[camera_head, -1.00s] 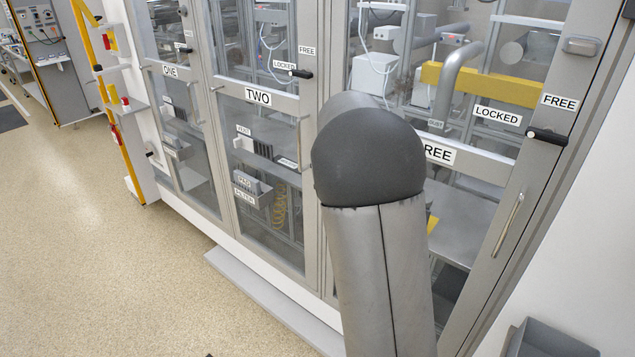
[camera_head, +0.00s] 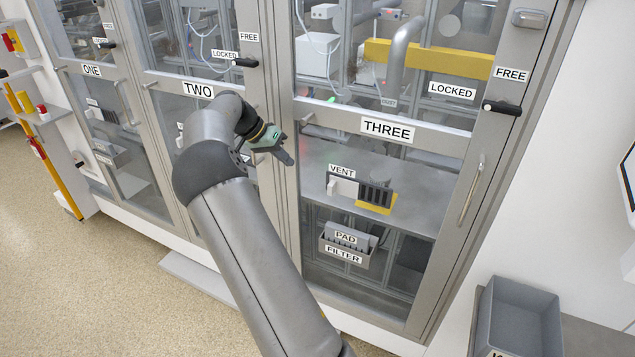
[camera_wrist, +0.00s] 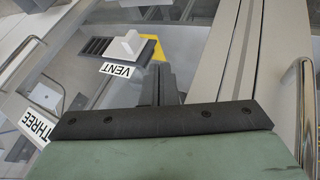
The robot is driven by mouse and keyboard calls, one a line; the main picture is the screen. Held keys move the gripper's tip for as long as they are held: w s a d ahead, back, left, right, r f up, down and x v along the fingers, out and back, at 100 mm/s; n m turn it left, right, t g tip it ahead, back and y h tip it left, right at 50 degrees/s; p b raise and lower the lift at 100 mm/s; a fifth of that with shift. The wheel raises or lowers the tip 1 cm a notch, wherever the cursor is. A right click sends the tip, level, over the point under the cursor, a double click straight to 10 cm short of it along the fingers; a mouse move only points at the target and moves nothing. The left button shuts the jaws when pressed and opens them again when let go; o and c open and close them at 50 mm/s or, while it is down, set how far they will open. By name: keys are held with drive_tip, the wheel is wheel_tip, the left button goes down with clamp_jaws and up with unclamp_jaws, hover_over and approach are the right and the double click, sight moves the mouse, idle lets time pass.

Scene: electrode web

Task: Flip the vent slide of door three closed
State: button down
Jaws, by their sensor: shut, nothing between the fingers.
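Door three is the glazed door with the THREE label (camera_head: 387,129) in the head view. Its vent is low on the door, under the VENT label (camera_head: 341,171). The white slide (camera_head: 343,187) sits at the left, and the dark slots (camera_head: 376,190) beside it are exposed, with a yellow patch (camera_head: 377,208) beneath. The wrist view shows the vent upside down, with the white slide (camera_wrist: 125,47), dark slots (camera_wrist: 96,46) and yellow patch (camera_wrist: 152,48). My gripper (camera_head: 287,157) is shut and empty, left of and above the vent, apart from it. Its fingers also show in the wrist view (camera_wrist: 160,84).
Door three's vertical handle (camera_head: 471,190) and black latch (camera_head: 502,107), between LOCKED and FREE labels, are at the right. A pad filter holder (camera_head: 345,250) is below the vent. Door two (camera_head: 198,89) is left, behind my arm. A grey bin (camera_head: 518,310) stands lower right.

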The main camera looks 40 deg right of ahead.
sight(342, 190)
drive_tip(key=s+d+f+p, duration=0.1)
drive_tip(key=s+d+f, duration=0.1)
drive_tip(key=s+d+f+p, duration=0.1)
drive_tip(key=s+d+f, duration=0.1)
drive_tip(key=f, duration=0.1)
drive_tip(key=s+d+f+p, duration=0.1)
drive_tip(key=s+d+f, duration=0.1)
drive_tip(key=d+f, duration=0.1)
drive_tip(key=shift+s, duration=0.1)
idle(0.4)
